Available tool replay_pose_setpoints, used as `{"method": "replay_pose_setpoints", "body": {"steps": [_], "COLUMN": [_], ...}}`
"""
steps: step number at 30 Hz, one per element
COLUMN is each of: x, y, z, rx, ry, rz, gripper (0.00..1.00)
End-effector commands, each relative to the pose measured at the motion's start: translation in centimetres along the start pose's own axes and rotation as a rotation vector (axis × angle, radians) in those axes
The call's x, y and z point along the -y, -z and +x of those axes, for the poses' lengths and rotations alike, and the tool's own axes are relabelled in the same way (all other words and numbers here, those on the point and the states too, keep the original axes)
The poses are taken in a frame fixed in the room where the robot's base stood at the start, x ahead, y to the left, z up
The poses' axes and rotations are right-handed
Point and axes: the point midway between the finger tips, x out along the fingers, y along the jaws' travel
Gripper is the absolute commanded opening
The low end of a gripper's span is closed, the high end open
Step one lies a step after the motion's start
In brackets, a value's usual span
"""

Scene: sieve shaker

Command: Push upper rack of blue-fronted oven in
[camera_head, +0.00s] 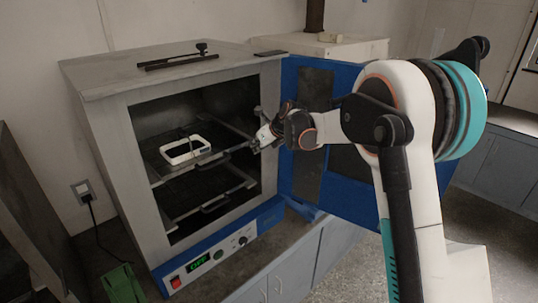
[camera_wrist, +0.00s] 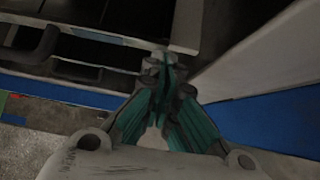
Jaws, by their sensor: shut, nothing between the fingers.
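The grey oven (camera_head: 105,125) stands with its blue front door (camera_head: 355,185) swung open to the right. The upper rack (camera_head: 222,152) is in the oven, with a white frame-like item (camera_head: 185,149) lying on it. It is hard to tell how far the rack sticks out. The lower rack (camera_head: 205,193) sits beneath. My gripper (camera_head: 257,144) is shut and empty at the right side of the opening, near the upper rack's right front end. In the wrist view, my closed fingertips (camera_wrist: 161,65) lie close to a rack's front bar (camera_wrist: 95,36); contact cannot be told.
The open door stands just behind and right of my gripper. The oven's control panel (camera_head: 215,254) has a green display and red switch. A dark handle-like item (camera_head: 178,60) lies on top of the oven. A green item (camera_head: 123,285) is at lower left.

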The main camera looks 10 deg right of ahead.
Motion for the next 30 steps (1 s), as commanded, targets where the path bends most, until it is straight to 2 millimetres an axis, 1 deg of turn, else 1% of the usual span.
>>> {"method": "replay_pose_setpoints", "body": {"steps": [1,3,10,24,28,30], "x": [0.0,-0.1,0.0,0.0,0.3,0.7], "y": [-0.6,-1.2,-2.2,-2.6,-2.2,-1.7], "z": [0.6,1.2,2.2,2.4,2.0,1.6], "rx": [0.000,0.000,0.000,0.004,0.004,0.003], "ry": [-0.001,-0.001,0.000,0.001,0.000,0.000], "rz": [-0.001,0.000,0.000,0.001,0.002,0.002], "gripper": [0.00,0.00,0.00,0.00,0.00,0.00]}}
